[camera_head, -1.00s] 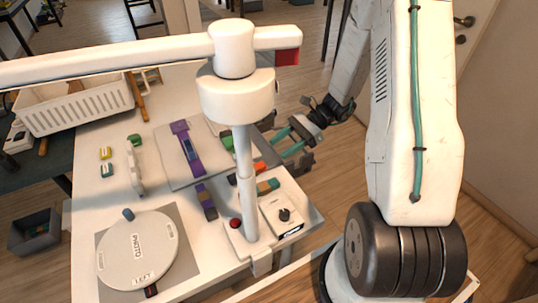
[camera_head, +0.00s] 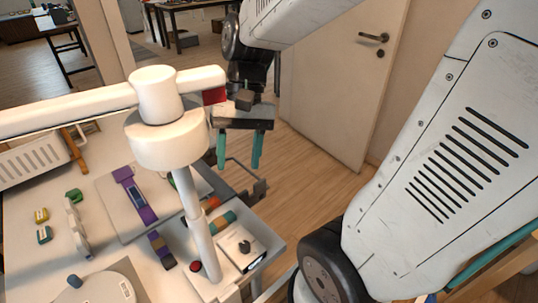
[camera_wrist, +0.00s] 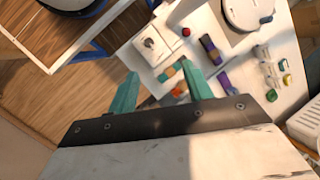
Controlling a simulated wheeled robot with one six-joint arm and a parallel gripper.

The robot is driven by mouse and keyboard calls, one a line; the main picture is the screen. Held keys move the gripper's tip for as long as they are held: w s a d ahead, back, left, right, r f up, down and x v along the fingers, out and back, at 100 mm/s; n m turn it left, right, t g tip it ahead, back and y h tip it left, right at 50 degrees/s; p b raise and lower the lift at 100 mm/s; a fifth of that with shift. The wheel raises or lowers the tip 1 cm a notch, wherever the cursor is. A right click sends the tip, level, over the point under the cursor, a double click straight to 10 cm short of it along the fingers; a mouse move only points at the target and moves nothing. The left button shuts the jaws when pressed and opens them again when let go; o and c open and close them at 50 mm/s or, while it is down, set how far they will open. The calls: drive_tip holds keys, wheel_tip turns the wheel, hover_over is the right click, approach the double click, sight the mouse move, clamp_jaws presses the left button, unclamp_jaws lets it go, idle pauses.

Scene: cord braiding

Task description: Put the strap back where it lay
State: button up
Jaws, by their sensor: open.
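A long purple strap (camera_head: 137,195) with a blue-grey middle lies on a grey board (camera_head: 112,201) on the table. A shorter purple and olive strap (camera_head: 161,250) lies nearer, beside the post; it also shows in the wrist view (camera_wrist: 211,48). A teal and tan piece (camera_head: 222,222) lies at the table's right side, right of the post. I cannot tell which one the task means. My gripper (camera_head: 239,163) has teal fingers, open and empty, raised beyond the right part of the table. In the wrist view its fingers (camera_wrist: 159,72) point toward the table with nothing between them.
A white post (camera_head: 192,210) with a long horizontal arm stands over the table. A control box (camera_head: 240,250) and red button (camera_head: 195,266) are at its foot. A round plate (camera_head: 105,290), white basket (camera_head: 33,160) and small yellow block (camera_head: 41,214) are leftward.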

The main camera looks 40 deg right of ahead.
drive_tip(key=s+r+n+t+h, duration=0.3)
drive_tip(key=s+r+n, duration=0.1)
drive_tip(key=s, duration=0.3)
drive_tip(key=shift+s+d+n+t+h, duration=0.3)
drive_tip(key=shift+s+d+n+h, duration=0.05)
drive_tip(key=shift+s+n+h, duration=0.05)
idle(0.7)
